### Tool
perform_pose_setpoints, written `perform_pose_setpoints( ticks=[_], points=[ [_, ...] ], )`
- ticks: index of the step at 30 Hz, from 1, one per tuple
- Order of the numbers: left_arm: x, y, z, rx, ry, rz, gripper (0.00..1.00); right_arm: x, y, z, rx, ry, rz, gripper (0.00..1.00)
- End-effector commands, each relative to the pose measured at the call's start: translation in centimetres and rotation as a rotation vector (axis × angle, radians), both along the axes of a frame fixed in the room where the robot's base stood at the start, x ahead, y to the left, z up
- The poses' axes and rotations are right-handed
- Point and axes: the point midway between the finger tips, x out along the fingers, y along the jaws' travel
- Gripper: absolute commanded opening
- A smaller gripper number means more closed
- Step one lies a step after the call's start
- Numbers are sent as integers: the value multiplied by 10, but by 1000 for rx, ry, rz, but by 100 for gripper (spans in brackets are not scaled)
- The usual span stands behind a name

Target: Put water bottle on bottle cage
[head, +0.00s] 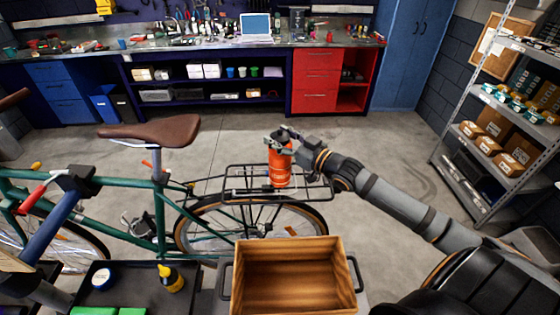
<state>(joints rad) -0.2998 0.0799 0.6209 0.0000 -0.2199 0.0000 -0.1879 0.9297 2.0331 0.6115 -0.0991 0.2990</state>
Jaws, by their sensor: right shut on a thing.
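The water bottle (280,168) is orange with a black top and stands upright in the head view, in front of the bike's rear rack (240,190). I cannot tell whether its base touches the rack. My right gripper (284,141) is shut on the bottle's upper part, with its arm coming in from the right. The green bike (157,205) stands side-on at the left, with a brown saddle. I cannot clearly make out a bottle cage on its frame. My left gripper does not show.
A wooden crate (345,262) stands in front of the rear wheel. A dark tray (60,303) with a yellow-topped bottle (171,278) is at lower left. A clamp (76,181) holds the bike. Metal shelves (482,100) stand at right. The floor behind the bike is clear.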

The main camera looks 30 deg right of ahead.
Motion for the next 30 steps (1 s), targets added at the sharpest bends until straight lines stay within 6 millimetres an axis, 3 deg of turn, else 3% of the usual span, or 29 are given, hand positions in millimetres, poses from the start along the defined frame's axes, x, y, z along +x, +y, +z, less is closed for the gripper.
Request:
perform_pose_setpoints(
  ticks=[1, 7, 17, 30],
  points=[
    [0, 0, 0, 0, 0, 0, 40, 0, 0, 0, 0, 1, 0, 26],
    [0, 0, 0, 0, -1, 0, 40, 0, 0, 0, 1, 1, 0, 0],
    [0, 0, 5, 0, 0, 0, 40, 0, 0, 6, 1, -2, 1, 0],
    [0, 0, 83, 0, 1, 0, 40, 0, 0, 91, 0, -2, 1, 0]
  ],
)
